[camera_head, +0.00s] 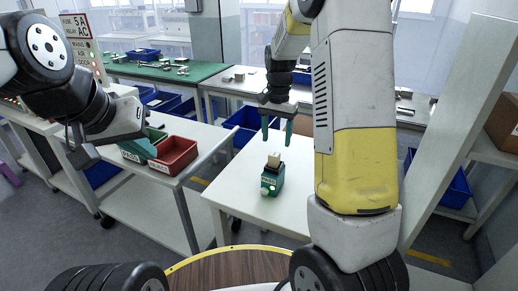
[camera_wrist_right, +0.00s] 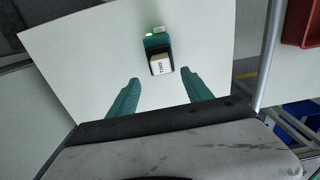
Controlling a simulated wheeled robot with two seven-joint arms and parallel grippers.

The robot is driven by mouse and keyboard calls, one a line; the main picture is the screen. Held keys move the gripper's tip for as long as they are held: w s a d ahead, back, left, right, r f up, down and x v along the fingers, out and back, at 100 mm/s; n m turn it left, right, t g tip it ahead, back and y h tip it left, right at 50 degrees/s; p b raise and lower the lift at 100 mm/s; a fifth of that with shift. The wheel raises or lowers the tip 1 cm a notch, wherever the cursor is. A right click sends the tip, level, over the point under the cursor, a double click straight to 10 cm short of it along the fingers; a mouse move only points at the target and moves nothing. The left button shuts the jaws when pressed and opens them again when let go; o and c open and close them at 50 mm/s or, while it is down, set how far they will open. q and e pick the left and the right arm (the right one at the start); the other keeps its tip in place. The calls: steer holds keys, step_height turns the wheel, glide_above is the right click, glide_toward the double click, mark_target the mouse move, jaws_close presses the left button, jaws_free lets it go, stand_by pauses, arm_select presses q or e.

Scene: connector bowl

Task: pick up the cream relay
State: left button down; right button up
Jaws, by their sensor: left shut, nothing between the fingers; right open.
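The cream relay (camera_head: 274,160) sits in the top of a small green fixture (camera_head: 275,182) on the white table. In the right wrist view the relay (camera_wrist_right: 160,66) shows dark lettering on its top, and a green light glows on the fixture's far side. My right gripper (camera_head: 277,138) is open and empty, pointing down above the relay and apart from it. In the right wrist view its teal fingers (camera_wrist_right: 160,78) lie to either side, with the relay slightly beyond the line between the tips. My left gripper (camera_head: 82,156) is shut and empty at the far left, away from the fixture.
A green bin (camera_head: 139,151) and a red bin (camera_head: 174,157) stand on a side table at left. The white table (camera_head: 233,190) is bare around the fixture. Blue bins and a green-topped bench (camera_head: 150,71) with small parts are behind.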

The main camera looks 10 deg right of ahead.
mark_target(274, 154)
steer(key=f, duration=0.7)
steer(key=shift+s+a+f, duration=0.1)
steer(key=shift+a+f, duration=0.15)
steer(key=shift+f, duration=0.1)
jaws_close()
steer(key=shift+r, duration=0.1)
